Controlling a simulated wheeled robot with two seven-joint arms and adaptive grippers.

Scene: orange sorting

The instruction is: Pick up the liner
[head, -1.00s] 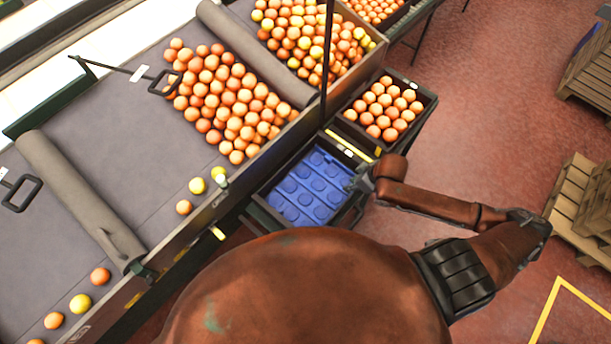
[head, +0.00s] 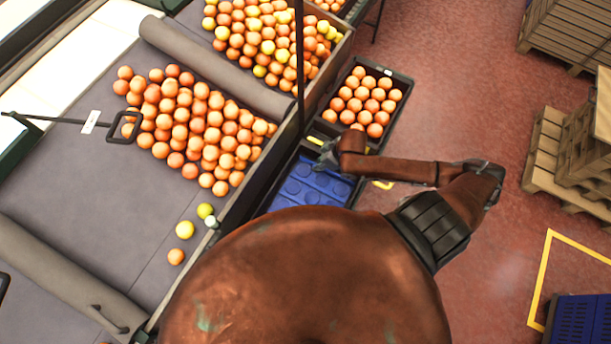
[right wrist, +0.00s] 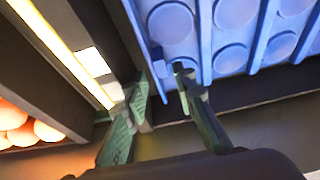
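The liner (head: 305,188) is a blue sheet with round cups, lying in a dark crate (head: 350,199) beside the sorting table. My round brown body hides its near part. My right gripper (head: 326,155) is at the far end of the liner. In the right wrist view, the two green fingers of the right gripper (right wrist: 162,78) are apart, with their tips by the edge of the liner (right wrist: 225,50). A small blue edge part shows between the tips; I cannot tell whether they touch it. My left gripper is not in view.
A crate full of oranges (head: 396,82) stands just beyond the liner's crate. The sorting table (head: 70,190) with many oranges is at the left. Wooden pallets (head: 545,150) and a blue crate (head: 573,322) stand at the right, with open red floor between.

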